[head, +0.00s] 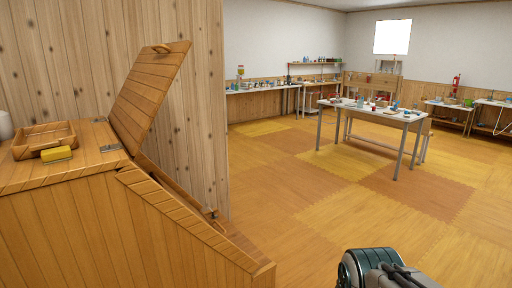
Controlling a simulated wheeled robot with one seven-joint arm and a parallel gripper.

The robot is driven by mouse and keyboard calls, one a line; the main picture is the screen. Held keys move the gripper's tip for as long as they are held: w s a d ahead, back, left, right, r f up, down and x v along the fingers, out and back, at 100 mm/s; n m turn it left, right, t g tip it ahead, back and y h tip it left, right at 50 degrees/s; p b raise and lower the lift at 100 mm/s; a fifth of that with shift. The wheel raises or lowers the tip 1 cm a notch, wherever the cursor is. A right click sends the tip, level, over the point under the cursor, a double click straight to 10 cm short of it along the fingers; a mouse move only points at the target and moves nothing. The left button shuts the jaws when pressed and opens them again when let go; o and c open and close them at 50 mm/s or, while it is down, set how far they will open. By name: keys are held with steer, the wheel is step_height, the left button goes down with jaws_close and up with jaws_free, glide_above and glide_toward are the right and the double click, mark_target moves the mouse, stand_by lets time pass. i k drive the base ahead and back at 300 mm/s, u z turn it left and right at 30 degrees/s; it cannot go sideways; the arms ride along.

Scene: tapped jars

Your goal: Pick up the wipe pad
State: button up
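A small yellow block-shaped pad (56,154), which looks like the wipe pad, lies on the wooden top at the left. It is at the near right corner of a shallow wooden tray; I cannot tell whether it touches the tray. Part of my arm shows at the bottom edge, right of centre, well to the right of the pad. My gripper's fingers are not in view.
The shallow wooden tray (28,148) sits on the wooden chest (100,225), whose slatted lid (150,95) stands raised. A wooden wall is behind it. A cluttered table (385,113) stands across the room, with benches along the walls. The floor between is clear.

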mark_target(63, 153)
steer(key=u, duration=0.8)
steer(key=i, duration=1.65)
steer(key=u, duration=0.4)
